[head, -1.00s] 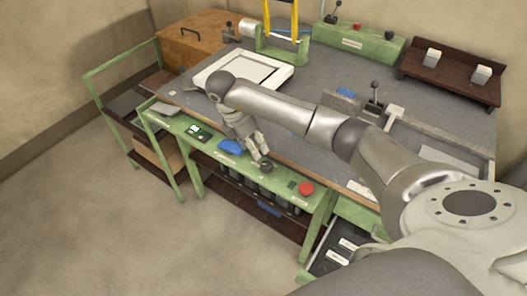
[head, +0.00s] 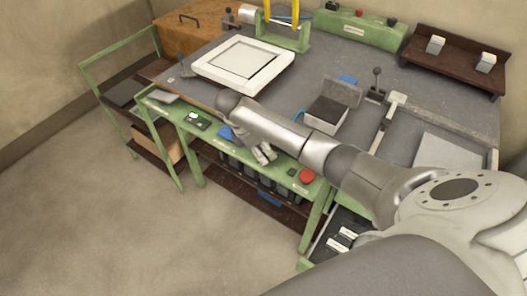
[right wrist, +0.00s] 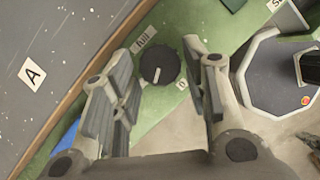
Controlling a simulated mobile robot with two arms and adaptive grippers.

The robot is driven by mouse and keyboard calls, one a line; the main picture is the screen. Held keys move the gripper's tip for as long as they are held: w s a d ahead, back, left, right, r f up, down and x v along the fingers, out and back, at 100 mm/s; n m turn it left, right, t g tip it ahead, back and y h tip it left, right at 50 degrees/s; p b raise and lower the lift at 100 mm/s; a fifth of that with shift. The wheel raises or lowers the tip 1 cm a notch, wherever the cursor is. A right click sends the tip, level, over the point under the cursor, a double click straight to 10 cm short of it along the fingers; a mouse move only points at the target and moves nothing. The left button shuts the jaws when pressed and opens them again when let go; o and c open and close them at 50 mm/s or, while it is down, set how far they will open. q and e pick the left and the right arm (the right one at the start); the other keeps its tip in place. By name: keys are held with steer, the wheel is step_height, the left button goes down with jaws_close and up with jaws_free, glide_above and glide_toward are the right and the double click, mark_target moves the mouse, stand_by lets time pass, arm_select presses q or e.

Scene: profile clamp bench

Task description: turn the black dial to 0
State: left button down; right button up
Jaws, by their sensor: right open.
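The black dial (right wrist: 160,62) sits on the green front ledge in the right wrist view. Its white pointer line runs from near the centre toward the bottom of that picture. Small white labels lie beside it at its upper left and lower right; the lower-right one looks like a 0, but it is small. My right gripper (right wrist: 161,72) is open, with one finger on each side of the dial in that view; I cannot tell whether they touch it. In the head view my right gripper (head: 265,155) is over the ledge and hides the dial. My left gripper is not in view.
A red button (head: 306,176) and a small green button (head: 291,172) are right of my gripper on the ledge. A blue item (head: 226,133) is to its left. The grey bench top (head: 290,95) behind carries a white frame (head: 206,70) and a lever (head: 376,82).

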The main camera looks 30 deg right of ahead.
steer(key=shift+d+f, duration=0.1)
steer(key=shift+f, duration=0.15)
steer(key=c, duration=0.7)
steer(key=shift+c, duration=0.2)
